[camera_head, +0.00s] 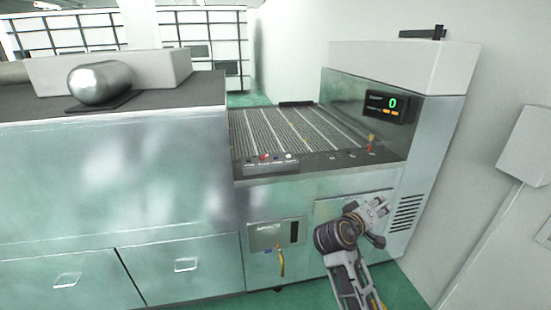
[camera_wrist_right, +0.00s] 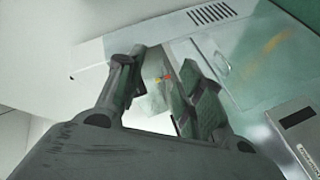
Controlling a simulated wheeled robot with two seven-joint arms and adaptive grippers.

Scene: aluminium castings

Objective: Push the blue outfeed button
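The small button box (camera_head: 270,164) sits on the front ledge of the machine, left of the conveyor's middle, with a row of small buttons on top. One of them looks blue (camera_head: 276,157), between a red button (camera_head: 264,157) and a white button (camera_head: 289,156); they are tiny here. My right gripper (camera_head: 376,208) is in front of the machine's lower panel, below and to the right of the box, clear of the buttons. In the right wrist view its fingers (camera_wrist_right: 164,72) stand apart with nothing held between them. My left gripper is out of view.
The roller conveyor bed (camera_head: 300,132) lies behind the ledge. A yellow handle (camera_head: 281,262) juts from the lower front. A metal cylinder (camera_head: 100,82) lies at left.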

